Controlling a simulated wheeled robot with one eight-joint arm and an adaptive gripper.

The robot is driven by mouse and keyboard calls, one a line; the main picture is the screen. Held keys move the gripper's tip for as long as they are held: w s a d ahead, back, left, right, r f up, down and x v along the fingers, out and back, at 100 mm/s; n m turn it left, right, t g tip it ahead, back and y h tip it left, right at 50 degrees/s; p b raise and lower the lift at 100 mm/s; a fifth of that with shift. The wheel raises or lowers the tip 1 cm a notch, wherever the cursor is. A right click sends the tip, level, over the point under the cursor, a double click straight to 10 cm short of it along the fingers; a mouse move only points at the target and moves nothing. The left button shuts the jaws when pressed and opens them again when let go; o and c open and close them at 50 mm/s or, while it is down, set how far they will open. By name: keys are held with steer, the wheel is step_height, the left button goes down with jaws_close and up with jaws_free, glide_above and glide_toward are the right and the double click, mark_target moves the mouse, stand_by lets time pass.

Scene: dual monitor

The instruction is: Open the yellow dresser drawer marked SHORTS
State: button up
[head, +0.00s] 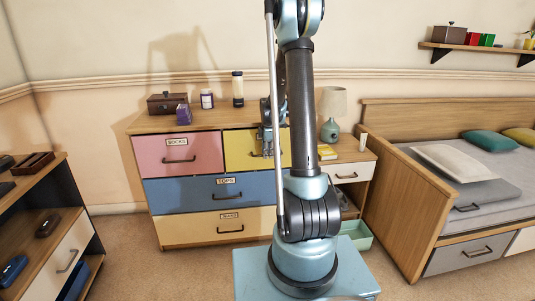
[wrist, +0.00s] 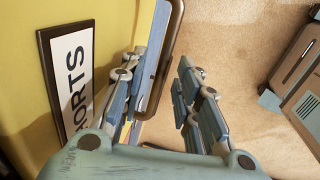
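The yellow dresser drawer (head: 238,150) is at the upper right of the dresser (head: 187,121) in the head view and looks shut. Its SHORTS label (wrist: 72,80) shows on the yellow front in the wrist view. My gripper (head: 267,146) is at the drawer front and, with my arm, hides the handle area in the head view. In the wrist view my gripper (wrist: 162,95) is open, with its fingers on either side of the dark handle (wrist: 168,60). The left finger seems to be between handle bar and drawer front. A gap shows between the bar and right finger.
Pink (head: 178,152), blue (head: 200,190) and cream (head: 200,228) drawers are shut. A nightstand (head: 352,157) with a lamp (head: 331,110) stands right of the dresser, with a green open drawer (head: 358,234) low down. A bed (head: 430,215) is at right, a shelf unit (head: 60,215) at left.

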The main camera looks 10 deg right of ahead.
jaws_close()
steer(key=shift+s, duration=0.15)
steer(key=s, duration=2.5)
steer(key=shift+s, duration=0.15)
jaws_free()
steer(key=shift+r, duration=0.1)
step_height(320, 180, up, 12)
steer(key=s, duration=0.2)
steer(key=shift+f, duration=0.25)
